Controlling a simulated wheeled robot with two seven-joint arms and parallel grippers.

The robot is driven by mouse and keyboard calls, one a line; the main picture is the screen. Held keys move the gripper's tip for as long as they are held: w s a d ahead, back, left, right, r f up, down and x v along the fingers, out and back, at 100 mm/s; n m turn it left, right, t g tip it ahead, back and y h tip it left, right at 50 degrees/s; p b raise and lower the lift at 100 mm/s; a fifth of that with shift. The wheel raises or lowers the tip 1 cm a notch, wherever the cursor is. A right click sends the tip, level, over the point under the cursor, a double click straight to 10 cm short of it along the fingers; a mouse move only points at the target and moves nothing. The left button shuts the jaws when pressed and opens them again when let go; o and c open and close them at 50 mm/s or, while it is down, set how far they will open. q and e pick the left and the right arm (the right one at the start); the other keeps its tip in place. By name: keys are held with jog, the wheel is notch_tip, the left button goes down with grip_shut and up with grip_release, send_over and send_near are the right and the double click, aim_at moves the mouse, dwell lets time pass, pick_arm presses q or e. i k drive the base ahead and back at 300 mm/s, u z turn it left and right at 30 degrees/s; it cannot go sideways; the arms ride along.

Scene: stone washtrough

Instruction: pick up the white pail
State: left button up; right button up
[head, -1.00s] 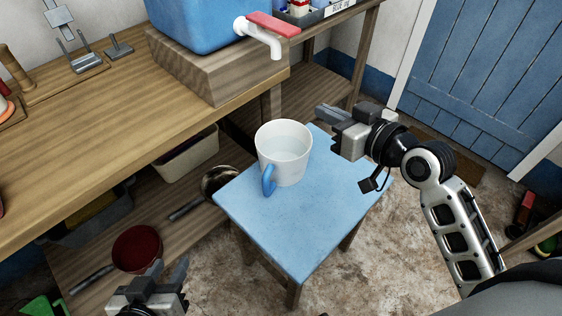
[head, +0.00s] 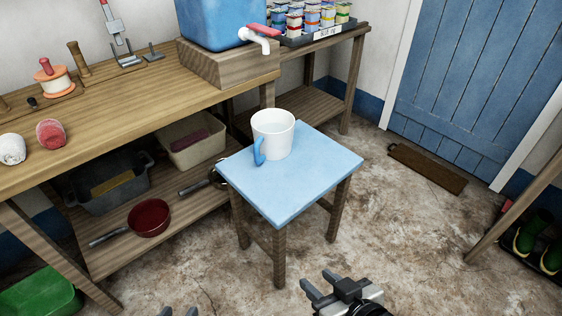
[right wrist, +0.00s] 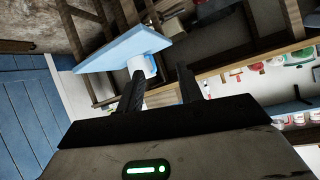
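The white pail (head: 274,137) stands upright on the blue stool top (head: 290,187), near its back left edge. Its blue handle (head: 259,152) is on the front left side. The pail also shows in the right wrist view (right wrist: 141,65), beyond my fingers and partly hidden. My right gripper (head: 317,280) is open and empty, well in front of the stool and apart from the pail.
A wooden bench (head: 120,105) runs along the left, with a blue tank (head: 215,22) and its tap behind the pail. A red pan (head: 148,217) lies on the lower shelf. Bare floor (head: 400,240) is free right of the stool.

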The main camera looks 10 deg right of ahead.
aim_at(273, 129)
jog(key=z, duration=1.35)
jog(key=i, duration=1.1)
jog(key=u, duration=2.8)
